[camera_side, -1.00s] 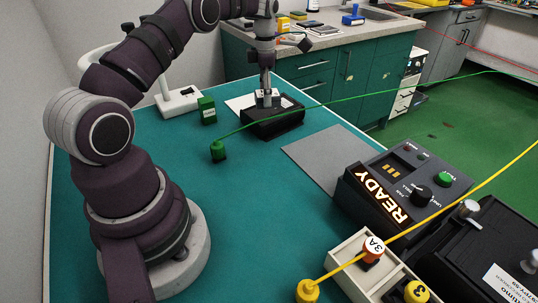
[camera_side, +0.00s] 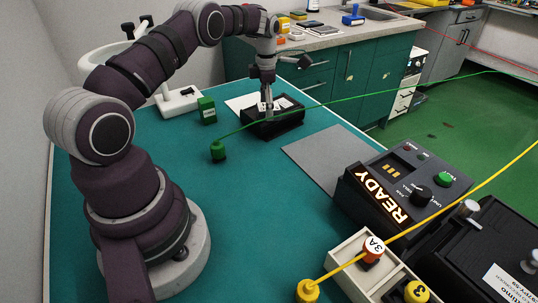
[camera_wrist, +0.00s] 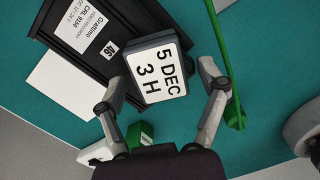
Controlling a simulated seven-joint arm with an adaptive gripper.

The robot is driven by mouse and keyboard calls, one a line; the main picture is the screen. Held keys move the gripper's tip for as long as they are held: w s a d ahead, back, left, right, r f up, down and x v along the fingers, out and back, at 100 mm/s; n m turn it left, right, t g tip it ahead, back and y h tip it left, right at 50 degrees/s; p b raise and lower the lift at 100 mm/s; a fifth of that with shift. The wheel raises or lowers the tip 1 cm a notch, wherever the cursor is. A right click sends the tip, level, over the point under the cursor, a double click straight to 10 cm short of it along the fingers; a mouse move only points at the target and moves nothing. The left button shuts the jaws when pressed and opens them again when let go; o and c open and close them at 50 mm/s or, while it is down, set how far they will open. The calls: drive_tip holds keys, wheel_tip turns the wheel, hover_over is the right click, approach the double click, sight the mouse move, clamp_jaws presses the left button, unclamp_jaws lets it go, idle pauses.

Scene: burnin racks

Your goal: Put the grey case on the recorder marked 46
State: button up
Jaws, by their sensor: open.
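The black recorder marked 46 (camera_side: 287,124) lies at the back of the teal table. Its printed labels and the number 46 show in the wrist view (camera_wrist: 84,65). The grey case (camera_wrist: 158,70), with a white label reading "5 DEC 3 H", lies over the recorder's end beside the number. Whether it touches the recorder all round cannot be seen. My gripper (camera_wrist: 162,80) is open, with one finger on each side of the case and gaps visible between. In the side view, my gripper (camera_side: 267,108) points down over the recorder and partly hides the case.
A green cable runs from a green plug (camera_side: 218,151) past the recorder's near side. A green block (camera_side: 207,110) and white stand (camera_side: 178,102) are to the left. A grey mat (camera_side: 325,158), READY unit (camera_side: 382,190) and beige tray (camera_side: 345,265) are to the right.

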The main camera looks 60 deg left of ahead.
wheel_tip(320, 180, up, 8)
drive_tip(key=shift+f, duration=0.2)
drive_tip(key=s+d+r+m+t, duration=0.35)
drive_tip(key=d+r+m, duration=0.75)
drive_tip(key=m, duration=0.5)
drive_tip(key=s+d+f+m+t, duration=0.2)
drive_tip(key=s+d+m, duration=0.5)
drive_tip(key=s+m, duration=0.5)
drive_tip(key=f+m, duration=0.1)
drive_tip(key=m, duration=0.2)
drive_tip(key=shift+m, duration=0.3)
